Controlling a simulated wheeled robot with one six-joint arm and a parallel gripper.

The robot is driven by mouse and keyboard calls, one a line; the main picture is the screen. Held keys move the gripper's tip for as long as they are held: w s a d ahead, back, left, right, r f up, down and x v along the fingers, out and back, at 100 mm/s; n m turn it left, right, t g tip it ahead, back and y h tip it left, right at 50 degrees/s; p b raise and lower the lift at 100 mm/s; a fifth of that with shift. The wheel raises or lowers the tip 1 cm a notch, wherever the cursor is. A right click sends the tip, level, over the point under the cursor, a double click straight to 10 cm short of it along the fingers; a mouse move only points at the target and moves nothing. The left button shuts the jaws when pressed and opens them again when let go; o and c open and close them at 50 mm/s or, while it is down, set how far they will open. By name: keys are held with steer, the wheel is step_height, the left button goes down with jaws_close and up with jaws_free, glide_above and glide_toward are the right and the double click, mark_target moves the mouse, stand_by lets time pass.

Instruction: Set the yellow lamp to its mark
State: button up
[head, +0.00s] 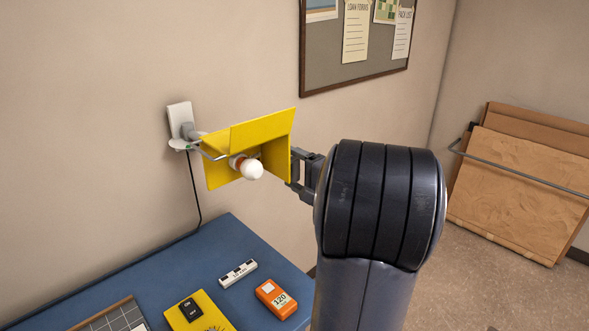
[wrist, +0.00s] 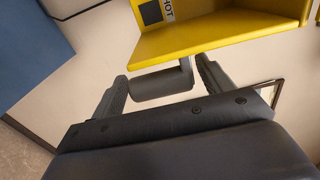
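The yellow lamp (head: 223,168) is held by a thin grey arm at a wall bracket (head: 187,135). Its shade opens toward the left and shows a white bulb (head: 253,169). A small green spot shows on the pale disc (head: 179,144) at the bracket; I cannot tell if it is the mark. My gripper (head: 294,168) is at the right side of the shade. In the wrist view, the fingers of my gripper (wrist: 162,82) stand on both sides of a dark grey handle (wrist: 160,88) below the yellow shade (wrist: 225,35). I cannot tell whether both fingers press on it.
A blue table (head: 120,285) stands below the lamp. It carries an orange meter (head: 276,299), a white strip (head: 238,272), a black device (head: 190,309) and a yellow item (head: 212,318). A noticeboard (head: 330,68) hangs behind. Brown boards (head: 520,185) lean at the right.

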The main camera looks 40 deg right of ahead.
steer(key=shift+f, duration=0.1)
steer(key=c, duration=1.2)
steer(key=shift+a, duration=0.1)
